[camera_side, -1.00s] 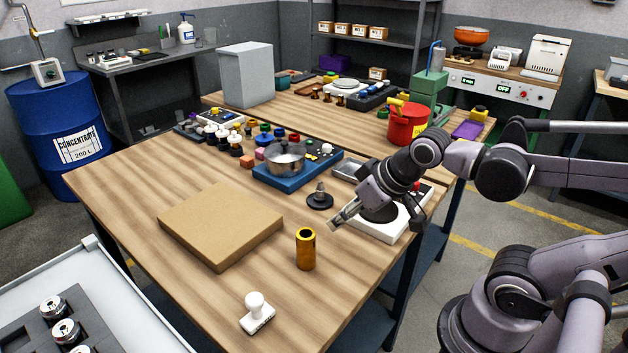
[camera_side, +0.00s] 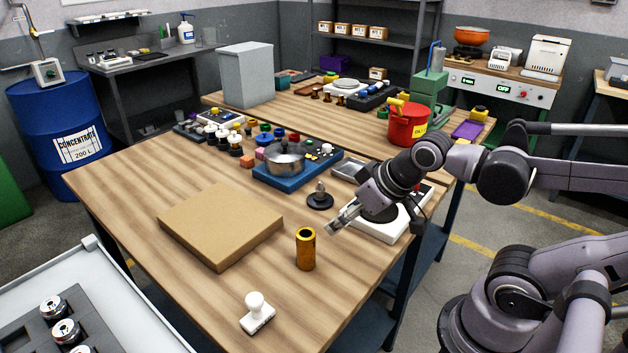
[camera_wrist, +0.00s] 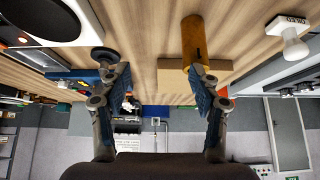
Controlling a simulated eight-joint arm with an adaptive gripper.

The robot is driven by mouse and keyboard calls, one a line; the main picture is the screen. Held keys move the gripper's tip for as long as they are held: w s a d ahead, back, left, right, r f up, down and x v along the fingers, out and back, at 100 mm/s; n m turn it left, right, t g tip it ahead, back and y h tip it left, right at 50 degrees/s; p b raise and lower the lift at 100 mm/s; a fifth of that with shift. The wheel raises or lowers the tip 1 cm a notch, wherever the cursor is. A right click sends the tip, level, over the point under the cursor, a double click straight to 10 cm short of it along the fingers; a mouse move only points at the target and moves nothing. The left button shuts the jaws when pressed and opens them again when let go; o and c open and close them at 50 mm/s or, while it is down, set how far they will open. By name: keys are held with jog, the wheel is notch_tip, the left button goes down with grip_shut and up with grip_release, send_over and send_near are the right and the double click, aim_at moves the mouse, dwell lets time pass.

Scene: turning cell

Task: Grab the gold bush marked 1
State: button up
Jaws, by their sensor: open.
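The gold bush (camera_side: 306,250) stands upright on the wooden table near its front edge, with a dark opening at its top. A dark mark on its side is too small to read. My gripper (camera_side: 338,224) is just to the right of the bush and a little above the table, apart from it. In the wrist view, the open fingers of my gripper (camera_wrist: 158,80) have nothing between them.
A brown board (camera_side: 220,224) lies left of the bush. A white-handled stamp (camera_side: 257,313) stands in front of it. A black round base with a metal knob (camera_side: 320,196) stands behind. A white device (camera_side: 385,228) lies under my wrist. Bare table surrounds the bush.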

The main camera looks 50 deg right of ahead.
jog(key=m+g, duration=0.7)
jog(key=m, duration=1.4)
send_near(306, 251)
jog(key=w+d+f, duration=0.1)
jog(key=shift+w+d+f, duration=0.1)
jog(key=shift+d+f, duration=0.05)
jog(key=shift+f, duration=2.6)
jog(key=shift+w+d+f, duration=0.1)
jog(key=shift+f, duration=2.65)
grip_shut()
